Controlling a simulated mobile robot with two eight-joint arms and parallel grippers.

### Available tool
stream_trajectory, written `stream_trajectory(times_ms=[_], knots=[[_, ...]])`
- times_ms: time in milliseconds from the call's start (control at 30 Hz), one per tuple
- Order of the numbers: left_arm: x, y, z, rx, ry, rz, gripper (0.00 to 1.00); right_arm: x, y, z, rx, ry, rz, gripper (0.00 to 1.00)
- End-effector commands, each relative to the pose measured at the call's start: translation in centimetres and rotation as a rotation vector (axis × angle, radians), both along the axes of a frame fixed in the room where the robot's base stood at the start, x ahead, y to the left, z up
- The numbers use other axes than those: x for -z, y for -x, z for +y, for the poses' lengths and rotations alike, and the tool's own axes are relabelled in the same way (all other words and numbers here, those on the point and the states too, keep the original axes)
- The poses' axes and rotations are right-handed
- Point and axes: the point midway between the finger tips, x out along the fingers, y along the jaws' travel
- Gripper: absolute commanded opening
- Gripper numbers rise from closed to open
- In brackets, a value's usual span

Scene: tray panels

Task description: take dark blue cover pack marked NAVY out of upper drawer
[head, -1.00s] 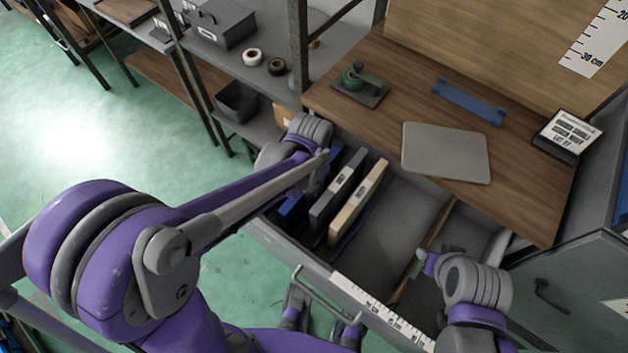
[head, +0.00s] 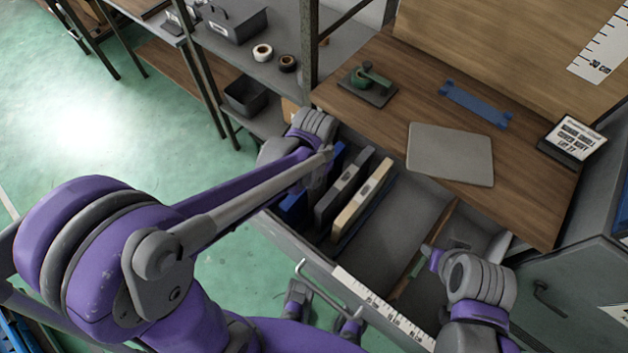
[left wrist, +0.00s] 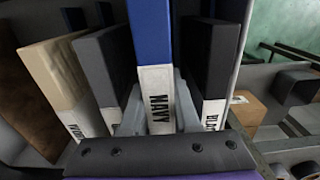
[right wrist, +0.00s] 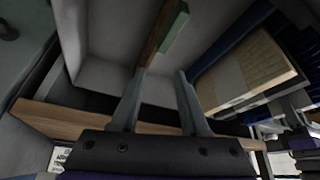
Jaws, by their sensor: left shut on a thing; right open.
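The dark blue pack marked NAVY (left wrist: 157,98) stands on edge between my left gripper's fingers (left wrist: 157,112), its white label facing the left wrist camera. My left gripper (head: 322,172) is shut on it at the left of the open upper drawer (head: 318,262). In the head view my arm hides much of the blue pack (head: 337,162). My right gripper (head: 432,252) is open and empty over the drawer's right part; its spread fingers show in the right wrist view (right wrist: 158,102).
A grey pack (head: 342,190) and a beige pack (head: 364,196) stand right of the blue one. A black pack (left wrist: 216,60) stands on its other side. A wooden divider (head: 425,250) crosses the drawer. The worktop (head: 400,75) holds a grey plate (head: 450,154); its front left is clear.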

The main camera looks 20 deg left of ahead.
Motion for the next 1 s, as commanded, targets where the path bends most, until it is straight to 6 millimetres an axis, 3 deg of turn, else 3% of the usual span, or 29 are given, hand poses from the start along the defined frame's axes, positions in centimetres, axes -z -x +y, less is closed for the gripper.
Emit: stream_trajectory(times_ms=[1000], knots=[[-8.5, -0.1, 0.0, 0.000, 0.000, -0.001, 0.00, -6.8, -1.7, 0.0, 0.000, 0.000, -0.033, 0.45]])
